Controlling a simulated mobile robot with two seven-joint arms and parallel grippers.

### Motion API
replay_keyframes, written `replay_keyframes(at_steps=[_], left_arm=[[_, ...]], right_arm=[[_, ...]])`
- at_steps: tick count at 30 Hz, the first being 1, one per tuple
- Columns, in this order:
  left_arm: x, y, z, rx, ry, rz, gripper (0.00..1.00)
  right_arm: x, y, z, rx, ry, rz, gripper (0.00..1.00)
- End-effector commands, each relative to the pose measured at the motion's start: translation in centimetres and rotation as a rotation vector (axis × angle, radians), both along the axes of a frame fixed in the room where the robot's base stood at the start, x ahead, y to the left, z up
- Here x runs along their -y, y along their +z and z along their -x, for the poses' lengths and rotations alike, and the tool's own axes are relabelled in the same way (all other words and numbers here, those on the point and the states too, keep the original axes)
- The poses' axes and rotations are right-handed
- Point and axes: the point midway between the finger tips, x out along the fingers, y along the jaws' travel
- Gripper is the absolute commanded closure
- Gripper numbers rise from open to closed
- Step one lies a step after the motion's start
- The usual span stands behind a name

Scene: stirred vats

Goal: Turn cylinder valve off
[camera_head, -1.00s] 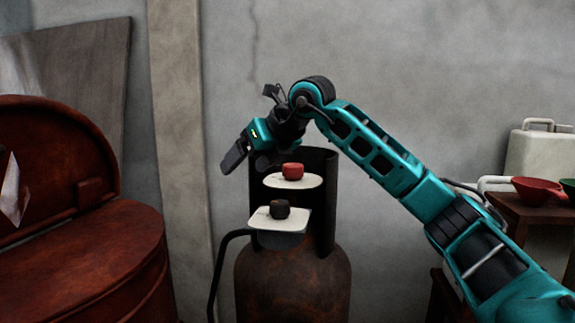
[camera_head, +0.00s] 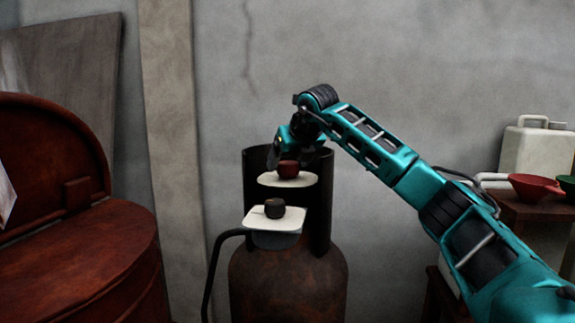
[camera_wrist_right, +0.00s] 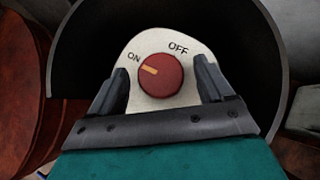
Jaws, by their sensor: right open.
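The gas cylinder (camera_head: 290,285) stands upright, brown and rusty, with a dark collar open at the front. Inside the collar a red knob (camera_head: 288,169) sits on a white plate (camera_head: 300,180). In the right wrist view the red knob (camera_wrist_right: 160,76) has an orange mark pointing toward ON; OFF is printed at upper right. My right gripper (camera_wrist_right: 160,82) is open, its fingers on either side of the knob with gaps. In the head view my right gripper (camera_head: 285,155) is just above and behind the knob, its fingertips partly hidden. My left gripper is not in view.
A dark knob (camera_head: 274,208) on a lower white plate (camera_head: 260,222) stands in front, with a black hose (camera_head: 210,270) leading left. A red-brown vat (camera_head: 90,260) with a raised lid is at left. A table (camera_head: 525,209) with bowls is at right.

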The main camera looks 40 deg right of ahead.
Motion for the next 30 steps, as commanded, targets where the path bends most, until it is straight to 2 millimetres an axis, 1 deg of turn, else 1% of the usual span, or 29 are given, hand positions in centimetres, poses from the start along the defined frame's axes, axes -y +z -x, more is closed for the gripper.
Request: replay_keyframes(at_steps=[1, 5, 14, 17, 30], left_arm=[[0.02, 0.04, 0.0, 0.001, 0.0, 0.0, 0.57], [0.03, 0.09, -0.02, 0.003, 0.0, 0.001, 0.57], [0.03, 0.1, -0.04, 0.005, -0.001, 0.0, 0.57], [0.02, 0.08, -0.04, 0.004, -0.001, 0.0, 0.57], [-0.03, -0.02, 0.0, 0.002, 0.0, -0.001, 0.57]], right_arm=[[0.12, -0.48, -0.44, -0.002, 0.0, -0.001, 0.19], [0.37, -1.1, -1.01, -0.001, 0.001, 0.0, 0.19], [0.4, -1.27, -1.19, 0.0, 0.001, 0.002, 0.19], [0.39, -1.25, -1.17, 0.001, 0.002, 0.001, 0.27], [0.37, -1.22, -1.17, 0.001, 0.001, 0.0, 0.69]])
